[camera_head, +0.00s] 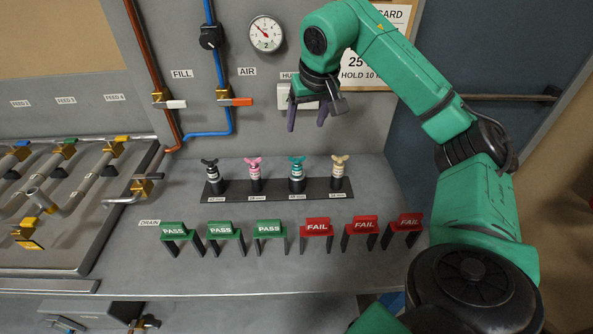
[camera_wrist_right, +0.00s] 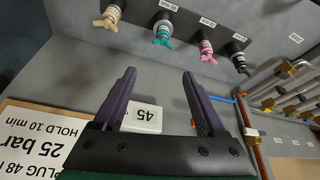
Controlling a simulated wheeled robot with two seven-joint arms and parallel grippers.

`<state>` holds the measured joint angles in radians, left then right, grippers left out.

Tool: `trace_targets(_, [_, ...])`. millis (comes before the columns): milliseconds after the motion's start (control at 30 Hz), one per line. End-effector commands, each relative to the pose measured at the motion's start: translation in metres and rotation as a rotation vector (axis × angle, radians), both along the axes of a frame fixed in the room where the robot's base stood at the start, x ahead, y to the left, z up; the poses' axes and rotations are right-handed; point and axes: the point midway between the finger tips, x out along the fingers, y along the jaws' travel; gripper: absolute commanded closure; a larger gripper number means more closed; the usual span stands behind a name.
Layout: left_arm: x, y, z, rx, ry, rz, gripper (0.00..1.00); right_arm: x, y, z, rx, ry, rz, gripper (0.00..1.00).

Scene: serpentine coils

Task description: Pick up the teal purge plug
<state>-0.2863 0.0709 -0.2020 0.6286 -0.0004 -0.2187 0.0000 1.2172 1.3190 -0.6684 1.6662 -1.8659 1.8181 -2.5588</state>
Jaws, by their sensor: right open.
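The teal purge plug (camera_head: 296,162) stands upright in a dark rack (camera_head: 273,190) on the grey bench, third from the left, with a teal winged top on a dark body. In the right wrist view the teal plug (camera_wrist_right: 162,32) is near the top centre, beyond my fingertips. My right gripper (camera_head: 306,120) is open and empty, above and behind the rack in the head view. Its two purple fingers also show in the wrist view (camera_wrist_right: 159,75). Nothing is between them at the tips. My left gripper is not in view.
Black (camera_head: 211,172), pink (camera_head: 254,170) and cream (camera_head: 339,165) plugs share the rack. Green PASS (camera_head: 221,231) and red FAIL (camera_head: 317,228) stands line the front. A pipe panel (camera_head: 60,255) is at left. The back wall carries a gauge (camera_head: 266,33) and pipes.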

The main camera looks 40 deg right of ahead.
Motion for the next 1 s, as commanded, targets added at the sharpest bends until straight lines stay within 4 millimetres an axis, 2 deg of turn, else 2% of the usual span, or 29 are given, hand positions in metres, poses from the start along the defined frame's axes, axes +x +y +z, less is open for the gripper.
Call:
trace_targets(33, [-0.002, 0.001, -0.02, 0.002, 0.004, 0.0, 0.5, 0.0, 0.001, -0.02, 0.0, -0.001, 0.001, 0.26])
trace_targets(100, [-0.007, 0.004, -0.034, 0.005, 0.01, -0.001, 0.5, 0.0, 0.001, -0.034, 0.0, -0.001, 0.0, 0.26])
trace_targets(300, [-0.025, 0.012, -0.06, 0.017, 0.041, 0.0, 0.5, 0.0, 0.001, -0.058, 0.001, -0.002, 0.001, 0.26])
trace_targets(433, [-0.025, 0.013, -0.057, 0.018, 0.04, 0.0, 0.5, 0.003, -0.001, -0.067, 0.001, 0.002, 0.0, 0.26])
trace_targets(700, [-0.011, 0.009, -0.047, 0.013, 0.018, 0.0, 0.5, 0.026, -0.01, -0.126, 0.001, 0.003, 0.0, 0.26])
trace_targets(867, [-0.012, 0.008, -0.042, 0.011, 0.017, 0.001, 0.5, 0.033, -0.012, -0.145, 0.002, 0.001, 0.0, 0.26])
trace_targets(1000, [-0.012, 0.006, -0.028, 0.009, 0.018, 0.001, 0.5, 0.042, -0.014, -0.168, 0.002, 0.003, 0.001, 0.26])
